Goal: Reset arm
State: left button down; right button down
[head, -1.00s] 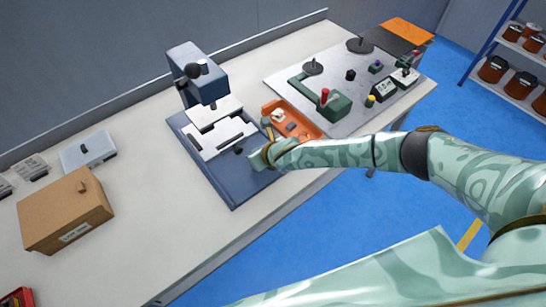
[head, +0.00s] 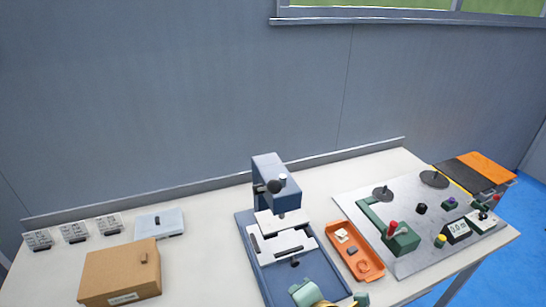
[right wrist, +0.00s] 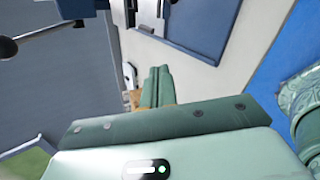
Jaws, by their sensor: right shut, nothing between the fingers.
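My right gripper (right wrist: 156,86) is pale green, and its fingers are together with nothing between them in the right wrist view. In the head view only part of the right gripper and wrist (head: 306,293) shows at the bottom edge, in front of the blue press's base. Whether it touches the base cannot be told. The blue press (head: 275,180) stands upright with a black-knobbed lever and pale plates on its base; part of its base (right wrist: 205,28) also shows in the right wrist view. My left gripper is not in view.
An orange tray (head: 340,226) with small parts lies right of the press. A grey plate (head: 362,203) with a green winder (head: 400,240) is further right. A cardboard box (head: 120,275) and light-blue case (head: 158,222) stand left. The bench between the box and press is clear.

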jog(key=s+d+r+m+g+h, duration=0.1)
jog(key=s+d+m+h, duration=0.2)
jog(key=s+d+m, duration=0.4)
jog(key=s+d+m+g+h, duration=0.1)
jog(key=s+d+m+h, duration=0.15)
jog(key=d+m, duration=0.45)
jog(key=s+d+r+m+g+h, duration=0.1)
jog(key=s+d+m+h, duration=0.25)
jog(key=d, duration=0.65)
jog(key=s+a+f+m+g+y+b, duration=0.1)
jog(key=s+a+f+g+y, duration=0.15)
jog(key=f, duration=1.25)
jog(key=s+a+f+g+y+b, duration=0.1)
jog(key=s+a+f, duration=0.15)
jog(key=f, duration=1.25)
jog(key=s+f+m+g+y+b, duration=0.1)
jog(key=s+f+m+g+b, duration=0.1)
jog(key=s+f, duration=1.4)
jog(key=s+m, duration=0.1)
jog(key=s, duration=0.2)
jog(key=shift+s+d+y, duration=0.15)
jog(key=shift+y, duration=0.2)
